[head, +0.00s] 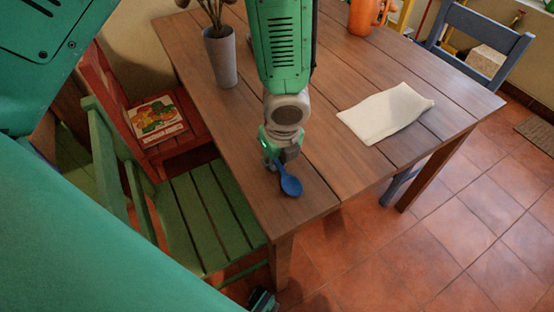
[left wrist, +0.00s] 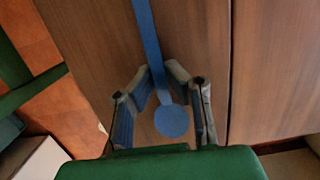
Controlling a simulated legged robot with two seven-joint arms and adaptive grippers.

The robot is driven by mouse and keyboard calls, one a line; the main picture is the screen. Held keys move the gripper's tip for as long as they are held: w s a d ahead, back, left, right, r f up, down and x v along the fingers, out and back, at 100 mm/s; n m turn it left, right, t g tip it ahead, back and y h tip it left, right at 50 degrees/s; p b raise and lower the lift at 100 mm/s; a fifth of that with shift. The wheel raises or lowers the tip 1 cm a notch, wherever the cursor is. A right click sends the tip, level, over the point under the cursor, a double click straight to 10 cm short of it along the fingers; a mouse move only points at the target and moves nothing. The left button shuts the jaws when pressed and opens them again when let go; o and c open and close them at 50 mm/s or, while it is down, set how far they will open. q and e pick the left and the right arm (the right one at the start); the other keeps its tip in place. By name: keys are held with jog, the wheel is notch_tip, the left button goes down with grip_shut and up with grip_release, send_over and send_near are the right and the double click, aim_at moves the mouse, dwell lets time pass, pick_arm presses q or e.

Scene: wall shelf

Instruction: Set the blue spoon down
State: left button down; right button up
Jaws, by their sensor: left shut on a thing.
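The blue spoon (head: 289,185) is over the near end of the wooden table (head: 321,203), its bowl pointing toward the near edge. My left gripper (head: 277,158) is shut on its handle. In the left wrist view, the long blue spoon handle (left wrist: 151,45) runs between the fingertips of the left gripper (left wrist: 163,75), and its round end lies between the fingers. I cannot tell whether the spoon touches the tabletop.
A cream cloth (head: 386,113) lies on the table to the right. A grey vase (head: 220,57) and an orange jug (head: 362,16) stand farther back. A green chair (head: 207,213) and a red chair (head: 187,118) with a book (head: 157,120) are at the left. Bare tabletop surrounds the spoon.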

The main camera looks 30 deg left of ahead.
aim_at(279, 168)
pick_arm(q)
jog(key=shift+d+f, duration=0.2)
jog(key=shift+d, duration=0.05)
jog(key=c, duration=1.6)
grip_release()
jog(key=shift+s, duration=0.1)
jog(key=shift+a, duration=0.55)
notch_tip(279, 168, up, 12)
jog(key=d+p, duration=0.1)
jog(key=p, duration=0.2)
jog(key=shift+s+d+r, duration=0.25)
jog(key=shift+s+d, duration=0.1)
jog(key=shift+s, duration=0.1)
